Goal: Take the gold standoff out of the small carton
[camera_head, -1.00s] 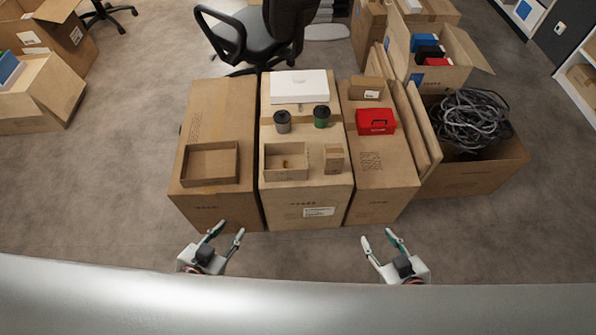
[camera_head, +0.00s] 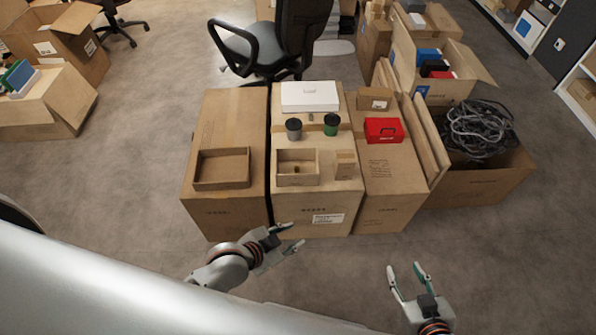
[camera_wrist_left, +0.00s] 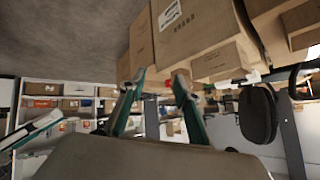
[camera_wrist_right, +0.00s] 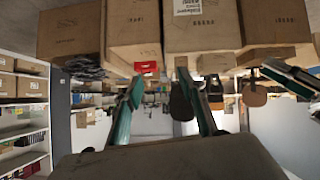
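The small carton (camera_head: 283,181) is an open brown box on top of the middle large carton. The gold standoff (camera_head: 296,169) is a small yellowish piece inside it, too small to see in detail. My left gripper (camera_head: 285,237) is open and empty, in front of the middle large carton and below its top. My right gripper (camera_head: 408,279) is open and empty, to the right and apart from the cartons. In the left wrist view the left fingers (camera_wrist_left: 155,92) are spread with nothing between them. In the right wrist view the right fingers (camera_wrist_right: 160,85) are also spread and empty.
Next to the small carton stand a small closed box (camera_head: 345,165), a dark cup (camera_head: 294,130) and a green cup (camera_head: 331,125). A white box (camera_head: 309,97) lies behind. A shallow open tray (camera_head: 222,184) is at left, a red case (camera_head: 383,130) at right.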

